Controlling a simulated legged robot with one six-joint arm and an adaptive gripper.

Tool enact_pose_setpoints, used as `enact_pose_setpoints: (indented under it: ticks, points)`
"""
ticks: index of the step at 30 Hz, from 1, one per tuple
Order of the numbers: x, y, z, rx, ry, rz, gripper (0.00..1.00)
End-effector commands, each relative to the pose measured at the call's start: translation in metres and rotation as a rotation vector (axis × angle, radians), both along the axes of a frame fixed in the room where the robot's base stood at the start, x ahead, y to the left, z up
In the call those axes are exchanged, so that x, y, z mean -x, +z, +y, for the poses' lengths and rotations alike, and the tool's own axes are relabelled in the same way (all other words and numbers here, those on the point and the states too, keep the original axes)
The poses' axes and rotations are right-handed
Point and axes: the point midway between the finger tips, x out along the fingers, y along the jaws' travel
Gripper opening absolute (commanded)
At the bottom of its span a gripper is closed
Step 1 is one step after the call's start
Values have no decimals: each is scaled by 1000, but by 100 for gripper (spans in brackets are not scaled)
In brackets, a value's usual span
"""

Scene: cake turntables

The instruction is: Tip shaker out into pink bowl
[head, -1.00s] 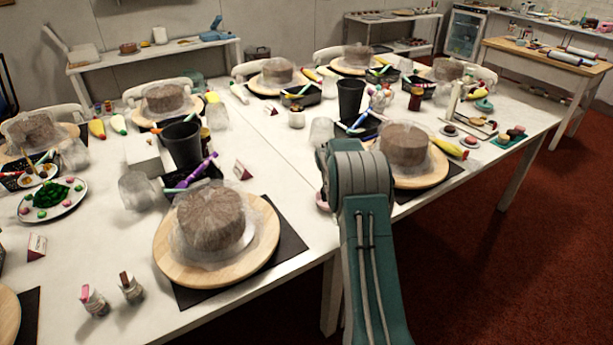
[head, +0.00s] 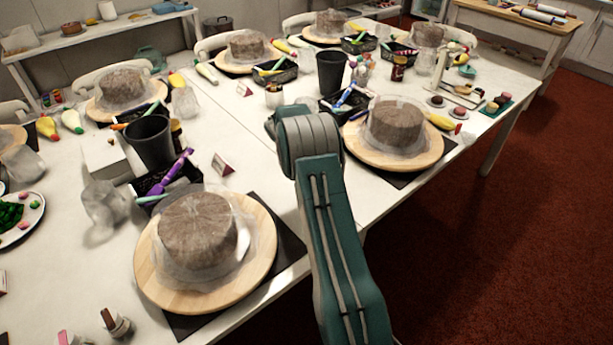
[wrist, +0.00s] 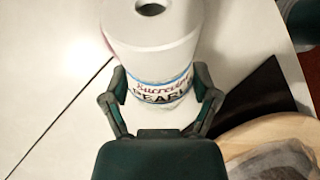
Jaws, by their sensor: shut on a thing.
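A white shaker (wrist: 160,50) with a blue band and a label reading "PEARL" is in the wrist view. My gripper (wrist: 160,88) is shut around its labelled part, one finger on each side. A dark round opening shows in the shaker's end at the top of that view. I cannot tell how far it is tilted. The pink bowl is not clearly seen; only a thin pinkish edge (wrist: 106,38) shows left of the shaker. In the head view my arm hides the gripper, the shaker and whatever is below them.
A wrapped cake on a wooden turntable (head: 416,154) stands right of my arm, another turntable (head: 152,274) to its left. A black cup (head: 330,72) and a black tray (head: 331,108) stand behind.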

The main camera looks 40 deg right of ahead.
Motion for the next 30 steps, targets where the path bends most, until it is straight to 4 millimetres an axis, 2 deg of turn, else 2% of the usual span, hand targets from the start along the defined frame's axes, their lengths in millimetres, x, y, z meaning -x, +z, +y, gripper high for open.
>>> enact_pose_setpoints:
  ticks: [18, 30]
  points:
    - [17, 5, -35, 594, 2, 297, 19]
    - [19, 7, -39, 655, 1, 326, 19]
